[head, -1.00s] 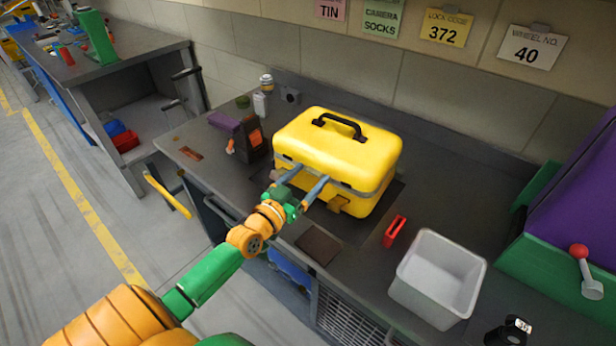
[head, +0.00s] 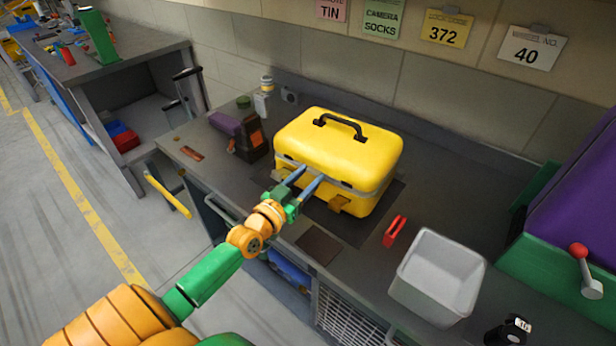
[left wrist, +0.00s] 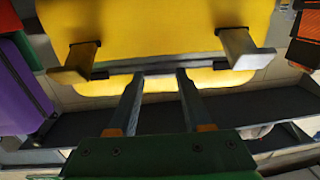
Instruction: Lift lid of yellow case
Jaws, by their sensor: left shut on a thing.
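The yellow case (head: 338,150) stands on the grey workbench with its lid down and a black handle (head: 340,126) on top. A grey seam band runs around it under the lid. In the left wrist view, the fingertips (left wrist: 158,72) meet the grey band between two protruding latches (left wrist: 75,62) of the yellow case (left wrist: 155,25). The exact contact is partly hidden. My right gripper is out of view.
A white bin (head: 438,278) and a red clip-like object (head: 395,231) lie to the right on the bench. A dark box with orange (head: 254,138) and a purple item (head: 225,124) stand left. A purple and green machine (head: 575,220) fills the right. A wall rises behind.

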